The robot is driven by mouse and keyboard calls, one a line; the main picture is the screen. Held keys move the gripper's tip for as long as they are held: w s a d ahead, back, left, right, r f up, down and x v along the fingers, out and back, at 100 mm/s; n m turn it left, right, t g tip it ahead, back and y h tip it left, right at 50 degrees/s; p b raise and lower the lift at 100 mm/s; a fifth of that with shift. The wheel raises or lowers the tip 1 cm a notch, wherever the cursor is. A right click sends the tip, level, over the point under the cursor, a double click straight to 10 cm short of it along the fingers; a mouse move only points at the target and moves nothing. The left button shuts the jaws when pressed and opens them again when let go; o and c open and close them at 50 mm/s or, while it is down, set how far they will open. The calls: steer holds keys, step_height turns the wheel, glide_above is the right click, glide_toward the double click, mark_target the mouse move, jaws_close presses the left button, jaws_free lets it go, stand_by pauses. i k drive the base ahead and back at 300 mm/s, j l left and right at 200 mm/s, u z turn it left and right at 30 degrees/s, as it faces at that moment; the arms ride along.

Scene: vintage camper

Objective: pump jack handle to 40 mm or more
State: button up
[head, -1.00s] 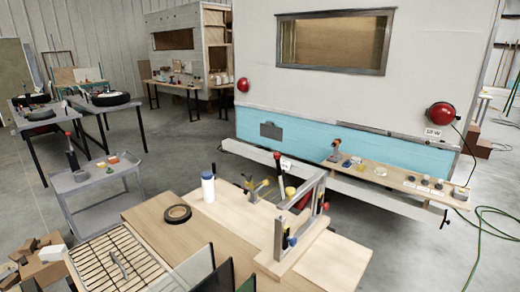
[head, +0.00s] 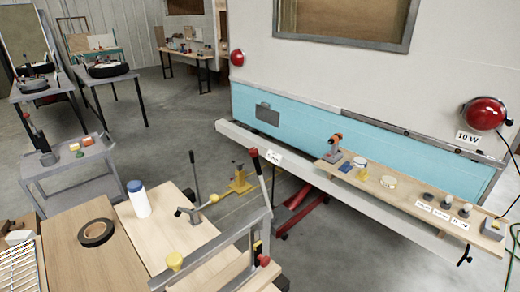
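A red jack (head: 300,208) stands on the floor beneath the pale beam along the camper's lower edge. A slim upright lever with a red knob (head: 253,154) stands at the left of the jack; it looks like the jack handle, but its lower end is hidden behind the bench frame. A small white card (head: 273,157) with dark print hangs on the beam beside the knob; its reading is too small to be sure of. My gripper is not in view.
A wooden bench (head: 165,235) with a white bottle (head: 138,199), tape roll (head: 96,232) and metal frame (head: 225,250) fills the near foreground. A yellow fitting (head: 240,182) stands behind it. A shelf (head: 400,192) with small parts lines the camper. Floor is clear at the lower right.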

mark_target(256, 161)
steer(key=i+l, duration=0.15)
steer(key=l, duration=0.25)
steer(key=i+l+u, duration=0.1)
steer(key=l, duration=0.25)
steer(key=i+l, duration=0.2)
steer(key=l, duration=0.2)
steer(key=i+l+u, duration=0.1)
steer(key=l, duration=0.3)
steer(key=i+l, duration=0.2)
steer(key=l, duration=0.2)
steer(key=i+l+u, duration=0.1)
steer(key=l, duration=0.3)
steer(key=i+l+u, duration=0.1)
steer(key=i+l, duration=0.15)
steer(key=i, duration=0.2)
steer(key=i+l+u, duration=0.1)
steer(key=i+l, duration=0.2)
steer(key=i, duration=0.2)
steer(key=i+l+u, duration=0.1)
steer(key=i+l, duration=0.2)
steer(key=i+u, duration=0.2)
steer(key=i, duration=1.05)
